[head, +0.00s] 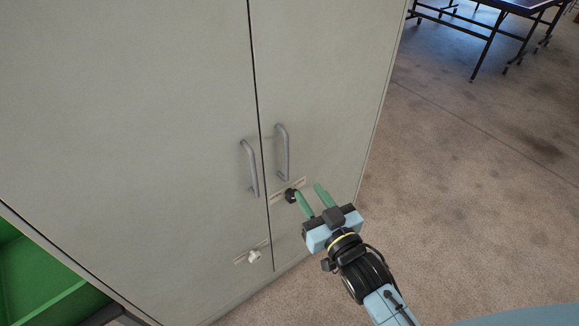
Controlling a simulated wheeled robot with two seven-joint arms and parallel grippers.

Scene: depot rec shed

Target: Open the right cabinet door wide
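A tall pale grey cabinet fills the left and middle of the head view. Its right door (330,75) is shut, flush with the left door (130,130), with a thin dark seam between them. The right door has an upright metal bar handle (283,153); the left door has a similar handle (249,168). My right gripper (308,192) is open, with two green fingers apart and nothing seen between them. It is below and right of the right door's handle, close to a dark knob (291,195); whether it touches the knob cannot be told. My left gripper is not in view.
A white knob (254,256) sits low on the left door. A green container (40,280) stands at the lower left. A table with dark legs (490,40) stands at the back right. The brown floor (470,190) right of the cabinet is clear.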

